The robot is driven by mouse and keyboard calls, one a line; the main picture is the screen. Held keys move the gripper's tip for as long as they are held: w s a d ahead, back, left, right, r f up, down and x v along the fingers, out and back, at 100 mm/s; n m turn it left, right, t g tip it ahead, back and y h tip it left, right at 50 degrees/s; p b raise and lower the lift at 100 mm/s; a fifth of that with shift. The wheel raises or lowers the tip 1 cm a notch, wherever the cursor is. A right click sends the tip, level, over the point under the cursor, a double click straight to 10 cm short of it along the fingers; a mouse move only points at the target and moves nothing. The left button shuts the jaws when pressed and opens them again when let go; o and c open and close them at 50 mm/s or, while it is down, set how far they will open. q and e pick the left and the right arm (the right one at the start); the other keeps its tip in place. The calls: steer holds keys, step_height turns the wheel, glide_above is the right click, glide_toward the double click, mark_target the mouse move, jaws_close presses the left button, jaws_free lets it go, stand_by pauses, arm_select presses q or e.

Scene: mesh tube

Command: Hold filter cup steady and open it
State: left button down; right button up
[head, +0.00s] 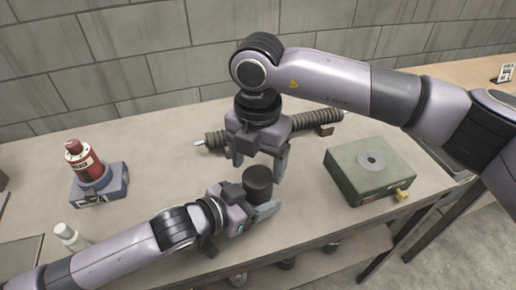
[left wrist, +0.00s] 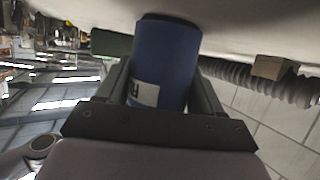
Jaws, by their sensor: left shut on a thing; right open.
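The filter cup (head: 258,181) is a short cylinder, its top dark in the head view, near the front of the table. In the left wrist view it is a dark blue cylinder (left wrist: 168,55) with a pale label, between both fingers. My left gripper (head: 262,200) is shut on its sides; its far finger is mostly hidden in the head view. My right gripper (head: 259,160) is open and points down just above the cup, one finger to each side. Whether its fingertips touch the cup I cannot tell.
A ribbed hose (head: 218,140) lies behind the right gripper, by a small brown block (head: 325,130). A green box (head: 369,170) with a round fitting stands to the right.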

mark_target(258, 176)
step_height(258, 176, down, 5)
steer(key=shift+r, duration=0.1)
stand_by(0.3)
steer(key=c, duration=0.9)
steer(key=shift+n, duration=1.7)
steer(key=o, duration=1.2)
